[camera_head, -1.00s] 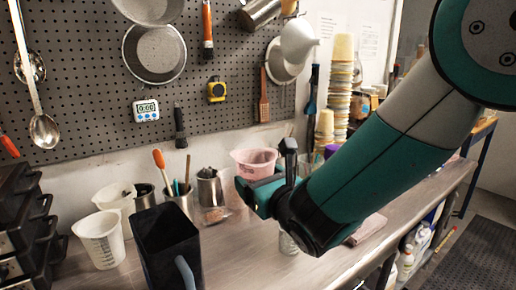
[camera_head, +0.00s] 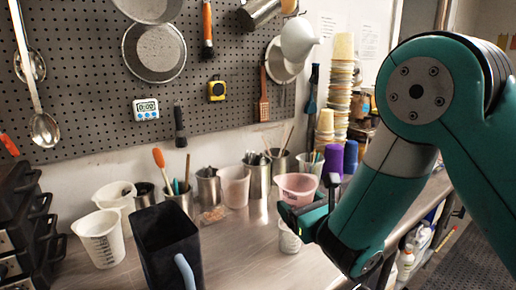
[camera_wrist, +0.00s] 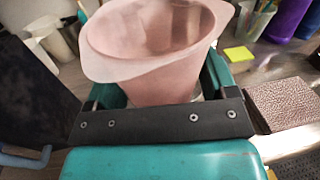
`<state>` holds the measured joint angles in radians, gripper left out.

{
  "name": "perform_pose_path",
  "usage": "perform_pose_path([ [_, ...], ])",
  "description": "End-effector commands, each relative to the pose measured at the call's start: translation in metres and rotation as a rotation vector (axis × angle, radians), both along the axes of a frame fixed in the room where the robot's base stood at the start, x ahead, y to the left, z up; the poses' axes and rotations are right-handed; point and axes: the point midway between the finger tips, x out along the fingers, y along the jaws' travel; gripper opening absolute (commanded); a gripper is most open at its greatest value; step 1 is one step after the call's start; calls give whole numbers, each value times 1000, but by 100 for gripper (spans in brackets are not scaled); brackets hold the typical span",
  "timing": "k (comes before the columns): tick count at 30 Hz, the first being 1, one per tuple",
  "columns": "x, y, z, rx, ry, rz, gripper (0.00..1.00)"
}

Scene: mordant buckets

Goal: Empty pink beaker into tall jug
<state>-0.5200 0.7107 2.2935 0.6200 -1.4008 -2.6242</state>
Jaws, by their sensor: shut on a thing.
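The pink beaker (camera_head: 297,187) is upright between the fingers of my gripper (camera_head: 305,212), above the bench at the middle right of the head view. In the wrist view the beaker (camera_wrist: 155,50) fills the upper middle, its wide rim and spout showing, and my gripper (camera_wrist: 160,95) is shut on its sides. What is inside the beaker cannot be made out. The tall jug (camera_head: 167,243) is black and square-sided with a grey-blue handle. It stands on the bench to the left of my gripper, apart from the beaker. Its inside is dark.
White measuring beakers (camera_head: 101,240) stand left of the jug. Metal pots with tools (camera_head: 208,187) line the wall behind. A small clear cup (camera_head: 289,238) is just below my gripper. A brown block (camera_wrist: 285,103) lies at the right in the wrist view. The bench front is clear.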

Motion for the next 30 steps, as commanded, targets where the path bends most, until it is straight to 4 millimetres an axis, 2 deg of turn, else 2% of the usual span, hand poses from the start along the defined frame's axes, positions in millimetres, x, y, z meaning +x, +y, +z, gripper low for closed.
perform_pose_path([
  [8,-8,-70,-43,-3,7,-59,52],
  [12,-23,-113,-68,-2,9,-89,52],
  [16,-41,-145,-85,0,8,-110,52],
  [21,-56,-166,-95,0,2,-122,52],
  [30,-59,-169,-97,0,-1,-122,52],
])
